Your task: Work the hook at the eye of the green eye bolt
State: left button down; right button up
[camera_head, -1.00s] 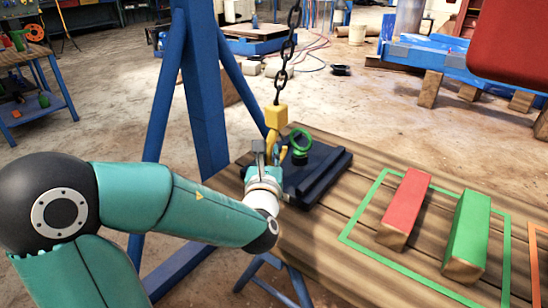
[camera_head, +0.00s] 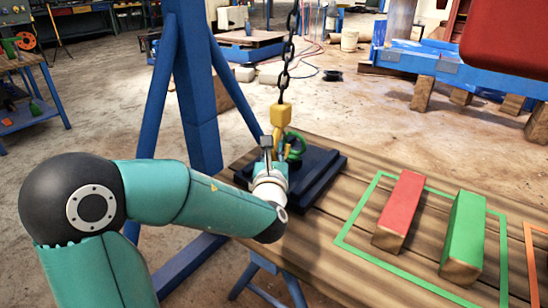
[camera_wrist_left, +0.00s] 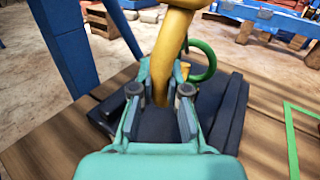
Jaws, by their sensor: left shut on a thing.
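The yellow hook (camera_head: 281,116) hangs on a dark chain (camera_head: 287,60) above the wooden table. My left gripper (camera_head: 268,158) is shut on the hook's lower part. In the left wrist view the hook's shank (camera_wrist_left: 171,42) runs down between the fingers (camera_wrist_left: 160,92). The green eye bolt (camera_head: 298,148) stands on a dark stepped block (camera_head: 318,172), just right of and behind the hook. In the left wrist view the green eye (camera_wrist_left: 208,58) is partly hidden by the hook, with a yellow part beside it. I cannot tell whether the tip is through the eye. My right gripper is not in view.
A red block (camera_head: 401,205) and a green block (camera_head: 465,230) lie on the table within a green outline. A blue frame post (camera_head: 192,95) stands left of the table. A large red body (camera_head: 505,48) hangs at the upper right.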

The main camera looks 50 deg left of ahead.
pick_arm(q)
jog(key=shift+w+a, duration=0.1)
jog(key=shift+w, duration=0.1)
dwell(0.3)
jog(key=shift+w+a+r, duration=0.1)
jog(key=shift+w+a, duration=0.1)
jog(key=shift+w, duration=0.6)
jog(key=shift+w+a+r, duration=0.1)
jog(key=shift+w+a, duration=0.1)
jog(key=shift+w, duration=0.6)
jog(key=shift+w+a+r, duration=0.1)
jog(key=shift+w+r, duration=0.4)
jog(key=shift+r, duration=0.15)
jog(key=shift+w+a+r+p, duration=0.1)
jog(key=shift+w+r+p, duration=0.35)
jog(key=shift+r+p, duration=0.15)
jog(key=shift+w+r, duration=0.1)
